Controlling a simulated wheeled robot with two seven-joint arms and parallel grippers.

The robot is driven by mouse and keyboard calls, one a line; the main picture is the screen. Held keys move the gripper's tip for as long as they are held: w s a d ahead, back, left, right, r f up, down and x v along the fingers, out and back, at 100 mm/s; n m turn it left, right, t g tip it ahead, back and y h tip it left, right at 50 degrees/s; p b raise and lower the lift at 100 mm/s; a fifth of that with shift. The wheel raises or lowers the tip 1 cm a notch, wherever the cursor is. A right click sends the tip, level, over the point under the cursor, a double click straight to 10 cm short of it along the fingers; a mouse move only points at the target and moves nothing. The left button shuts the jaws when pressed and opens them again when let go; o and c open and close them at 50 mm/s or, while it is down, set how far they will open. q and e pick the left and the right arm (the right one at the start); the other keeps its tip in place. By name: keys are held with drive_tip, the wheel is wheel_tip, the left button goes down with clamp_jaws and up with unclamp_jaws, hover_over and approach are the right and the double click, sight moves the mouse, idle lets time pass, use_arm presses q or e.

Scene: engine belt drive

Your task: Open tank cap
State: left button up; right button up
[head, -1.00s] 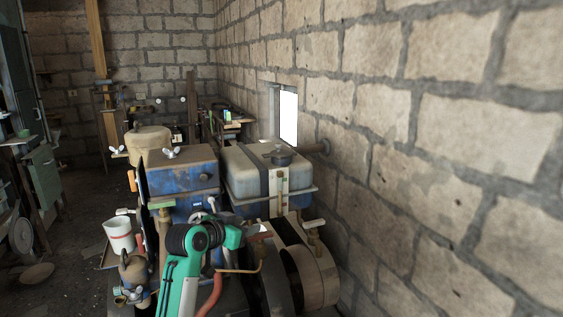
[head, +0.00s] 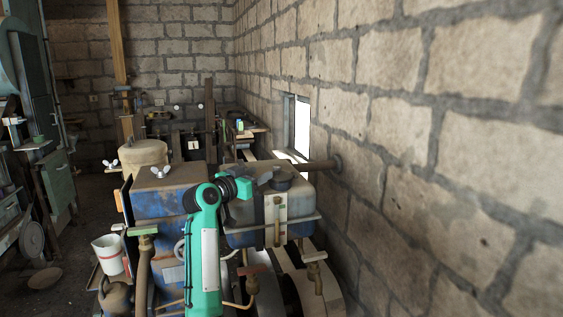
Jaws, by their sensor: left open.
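The tank (head: 262,236) is a grey-blue box on top of the engine, against the right-hand wall. Its dark round tank cap (head: 281,176) sits on the top face. My left arm, green and white, rises from below in front of the engine and bends right at its black wrist. My left gripper (head: 265,179) is just left of the cap at about its height. It is open, with nothing seen between its fingers. The fingers are small here, and I cannot tell whether they touch the cap. My right gripper is not in view.
A blue box (head: 170,195) with a wing nut on top stands left of the tank. The stone wall (head: 440,170) is close on the right, with a pipe (head: 312,165) running to it behind the cap. A white bucket (head: 107,254) stands at the lower left.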

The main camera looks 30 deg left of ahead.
sight(274, 167)
use_arm(q)
drive_tip(key=w, duration=0.1)
drive_tip(key=w+p, duration=0.1)
drive_tip(key=w, duration=0.2)
drive_tip(key=shift+d+r, duration=0.15)
drive_tip(key=shift+d, duration=0.1)
drive_tip(key=w+p, duration=0.2)
drive_tip(key=w, duration=0.3)
drive_tip(key=shift+w+d, duration=0.2)
drive_tip(key=shift+w, duration=0.35)
drive_tip(key=shift+w+f+p, duration=0.25)
drive_tip(key=shift+w+p, duration=0.15)
clamp_jaws()
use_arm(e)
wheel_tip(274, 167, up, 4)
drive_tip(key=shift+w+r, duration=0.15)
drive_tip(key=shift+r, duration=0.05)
